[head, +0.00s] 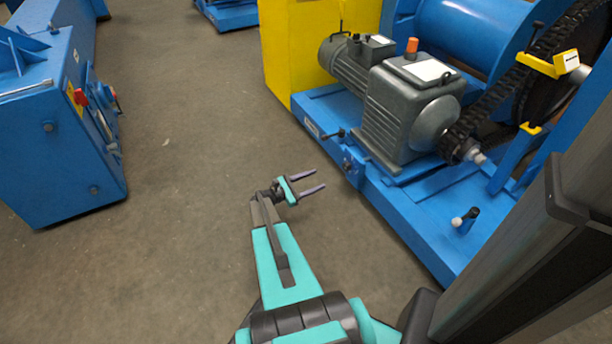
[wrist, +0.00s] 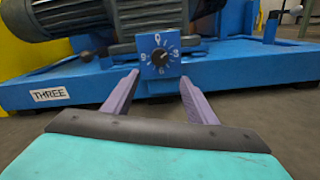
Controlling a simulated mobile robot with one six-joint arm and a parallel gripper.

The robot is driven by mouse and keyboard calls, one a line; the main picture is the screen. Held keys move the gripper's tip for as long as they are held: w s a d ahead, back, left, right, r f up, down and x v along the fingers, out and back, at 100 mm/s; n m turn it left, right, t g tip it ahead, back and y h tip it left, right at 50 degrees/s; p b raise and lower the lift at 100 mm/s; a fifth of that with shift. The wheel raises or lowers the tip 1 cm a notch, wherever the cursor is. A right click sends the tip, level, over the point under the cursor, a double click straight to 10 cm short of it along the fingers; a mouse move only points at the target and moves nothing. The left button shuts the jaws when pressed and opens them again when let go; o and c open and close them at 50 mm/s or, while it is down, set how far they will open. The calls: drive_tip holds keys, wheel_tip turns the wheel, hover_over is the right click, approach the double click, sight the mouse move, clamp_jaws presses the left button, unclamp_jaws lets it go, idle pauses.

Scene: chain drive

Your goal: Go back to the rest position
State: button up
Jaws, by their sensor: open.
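My gripper (head: 318,181) is at the end of my stretched arm, above the floor and left of the blue machine base (head: 415,215) in the head view. Its two purple fingers are apart with nothing between them. In the wrist view my gripper (wrist: 156,80) points at a small blue box with a dial (wrist: 160,55) on the front of the base. The box appears between the fingertips, beyond them; I cannot tell the exact gap.
A grey motor and gearbox (head: 405,110) with a chain (head: 500,95) sit on the blue base. A yellow panel (head: 285,50) stands behind. Another blue machine (head: 55,140) with a red knob stands at left. The grey floor (head: 190,130) between the machines is clear.

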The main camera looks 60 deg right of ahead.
drive_tip(key=w+a+r+n+t+h+p, duration=0.2)
drive_tip(key=w+a+r+n+t+p, duration=0.1)
drive_tip(key=w+a+r+p, duration=0.65)
drive_tip(key=w+a+r+t+y+p, duration=0.1)
drive_tip(key=a+p, duration=0.3)
drive_tip(key=a, duration=0.3)
drive_tip(key=w+a+r+t+y+p, duration=0.1)
drive_tip(key=w+a+p, duration=0.15)
drive_tip(key=a, duration=0.45)
drive_tip(key=s+a+r+m+y+p, duration=0.2)
drive_tip(key=s+a+y+p, duration=0.3)
drive_tip(key=a, duration=0.9)
drive_tip(key=s+a+r+m+y+p, duration=0.3)
drive_tip(key=s+a, duration=0.6)
drive_tip(key=a, duration=0.6)
drive_tip(key=s+a+r+m+y+p, duration=0.2)
drive_tip(key=s+a+m+y+p, duration=0.4)
drive_tip(key=a, duration=0.8)
drive_tip(key=shift+s+a+r+g+y+p, duration=0.3)
drive_tip(key=shift+s+a+r+y, duration=0.15)
drive_tip(key=shift+s, duration=0.2)
drive_tip(key=shift+d+f, duration=0.1)
